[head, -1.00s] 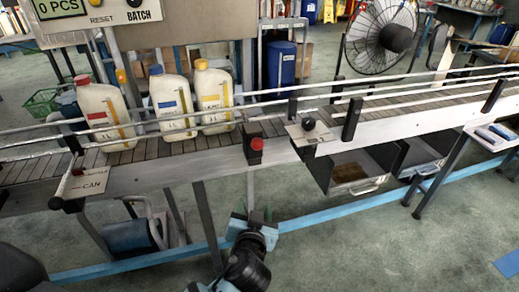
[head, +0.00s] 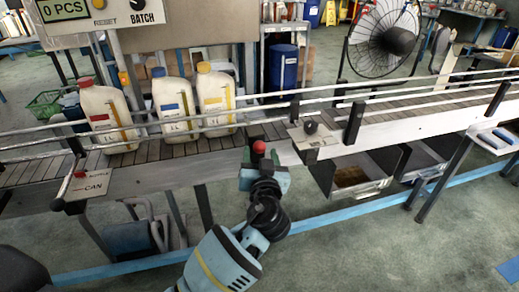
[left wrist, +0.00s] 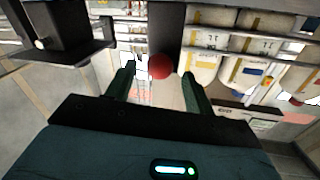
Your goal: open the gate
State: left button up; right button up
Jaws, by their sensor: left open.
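A red knob (head: 259,147) sits on the near side of the conveyor, right of the bottles. In the left wrist view the red knob (left wrist: 160,66) shows as a ball between the two fingers. My left gripper (head: 263,178) is just below and in front of it, pointing up at the conveyor. The left gripper (left wrist: 158,72) is open, with one dark green finger on each side of the knob. I cannot tell whether either finger touches it. No part clearly marked as a gate is seen. My right gripper is not in view.
Three white bottles (head: 106,119) stand on the conveyor (head: 210,143) behind guide rails. A lever on a BOTTLE/CAN plate (head: 95,184) is at the left, and a black knob (head: 310,127) is to the right. Open metal bins (head: 352,182) hang below. The floor in front is clear.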

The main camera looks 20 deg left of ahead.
pick_arm(q)
jog(key=shift+x, duration=1.2)
jog(key=shift+c, duration=0.4)
jog(key=shift+f, duration=0.1)
grip_shut()
